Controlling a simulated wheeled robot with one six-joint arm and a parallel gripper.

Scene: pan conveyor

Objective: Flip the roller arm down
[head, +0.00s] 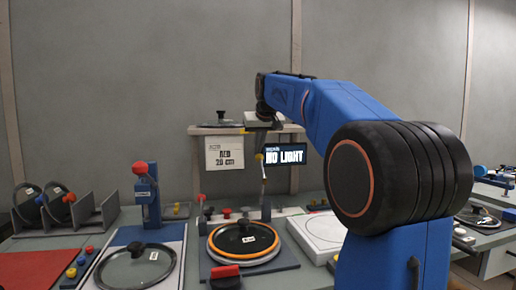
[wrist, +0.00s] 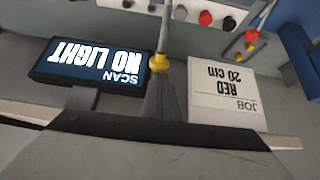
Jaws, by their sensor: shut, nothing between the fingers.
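The roller arm (head: 264,178) appears to be the thin rod standing upright behind the round glass lid with the orange rim (head: 243,240). A yellow knob (head: 259,156) is at its top. In the wrist view the yellow knob (wrist: 159,63) is near the middle, with the rod (wrist: 163,30) running away above it. My gripper (head: 262,143) is shut and empty, pointing down just above the knob. In the wrist view the gripper (wrist: 164,88) ends close to the knob; I cannot tell whether they touch. The roller itself is not clear.
Behind stands a shelf (head: 196,130) with a job card (head: 224,153) and a scan display (head: 285,154) reading NO LIGHT. A red-knobbed lever (head: 201,198) stands left of the roller arm. A blue post (head: 148,198) is further left. A white square plate (head: 322,232) lies to the right.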

